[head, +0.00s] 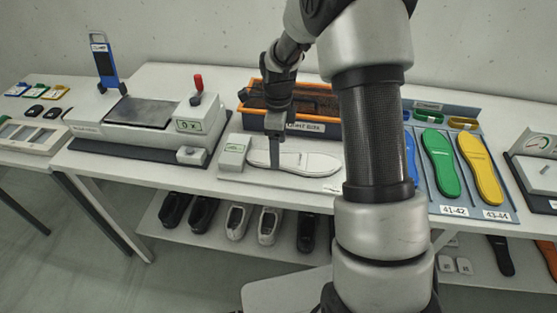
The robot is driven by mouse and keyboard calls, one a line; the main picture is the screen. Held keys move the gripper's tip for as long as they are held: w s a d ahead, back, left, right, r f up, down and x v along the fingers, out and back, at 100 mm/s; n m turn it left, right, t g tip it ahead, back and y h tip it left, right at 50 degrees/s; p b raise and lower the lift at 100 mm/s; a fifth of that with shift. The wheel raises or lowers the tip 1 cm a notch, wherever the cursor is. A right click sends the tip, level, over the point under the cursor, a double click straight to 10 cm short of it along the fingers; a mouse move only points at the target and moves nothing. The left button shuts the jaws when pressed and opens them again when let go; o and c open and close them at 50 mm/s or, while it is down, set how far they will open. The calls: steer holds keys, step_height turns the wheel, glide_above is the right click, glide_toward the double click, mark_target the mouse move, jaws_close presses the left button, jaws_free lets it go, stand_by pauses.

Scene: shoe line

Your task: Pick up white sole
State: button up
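The white sole (312,163) lies flat on a pale plate on the white table, in the middle of the head view. My gripper (275,163) points down over the left half of the sole, with its fingertips at or just above it. The fingers appear edge-on, so I cannot see a gap between them or whether they touch the sole. They hide a narrow strip of it.
An orange-rimmed bin (248,111) stands right behind the sole. A small white box (232,154) is close on its left, and a press-like machine (142,112) farther left. Green (440,165) and yellow (481,170) soles lie in a rack at right.

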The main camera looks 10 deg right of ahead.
steer(key=shift+s+f, duration=0.1)
steer(key=shift+f, duration=1.4)
steer(key=c, duration=1.3)
steer(key=shift+r, duration=0.1)
